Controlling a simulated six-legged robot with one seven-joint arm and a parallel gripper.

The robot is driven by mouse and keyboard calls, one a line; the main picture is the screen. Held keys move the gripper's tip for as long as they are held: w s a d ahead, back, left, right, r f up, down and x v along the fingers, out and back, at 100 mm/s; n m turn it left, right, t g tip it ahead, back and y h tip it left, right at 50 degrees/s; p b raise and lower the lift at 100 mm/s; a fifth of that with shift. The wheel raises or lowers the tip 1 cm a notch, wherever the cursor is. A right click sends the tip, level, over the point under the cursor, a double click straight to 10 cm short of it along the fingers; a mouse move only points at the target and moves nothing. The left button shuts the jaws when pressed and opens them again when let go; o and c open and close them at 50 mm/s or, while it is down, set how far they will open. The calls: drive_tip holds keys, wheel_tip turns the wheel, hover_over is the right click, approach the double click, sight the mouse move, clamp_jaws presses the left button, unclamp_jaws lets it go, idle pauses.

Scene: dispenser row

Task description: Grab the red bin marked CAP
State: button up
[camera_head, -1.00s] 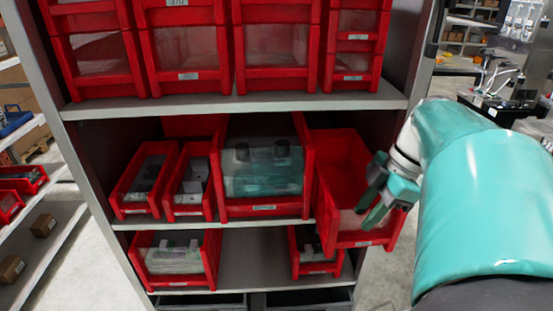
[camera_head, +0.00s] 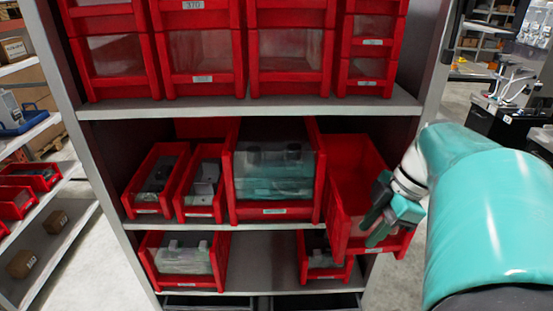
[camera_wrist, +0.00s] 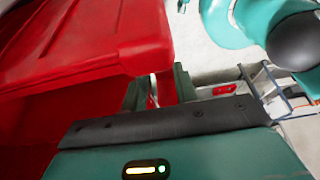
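The red bin (camera_head: 348,225) on the right of the middle shelf sticks out past the shelf edge, turned a little against its neighbours. It looks empty. Its label is too small to read, so I cannot confirm CAP. My gripper (camera_head: 368,232) reaches in from the right, with its fingers at the bin's right front side. In the wrist view the bin (camera_wrist: 85,45) fills the upper left, and red shows between the two fingers of my gripper (camera_wrist: 158,88). The fingers stand a little apart and seem shut on the bin's wall; the exact contact is hidden.
A wide red bin (camera_head: 232,200) with clear contents stands directly left. Two narrow red bins (camera_head: 147,211) stand farther left. More bins are above and on the shelf below (camera_head: 263,265). The grey shelf upright (camera_head: 432,75) is close to my arm. Open floor (camera_head: 420,270) lies right.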

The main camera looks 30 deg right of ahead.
clamp_jaws()
drive_tip(key=shift+r, duration=0.15)
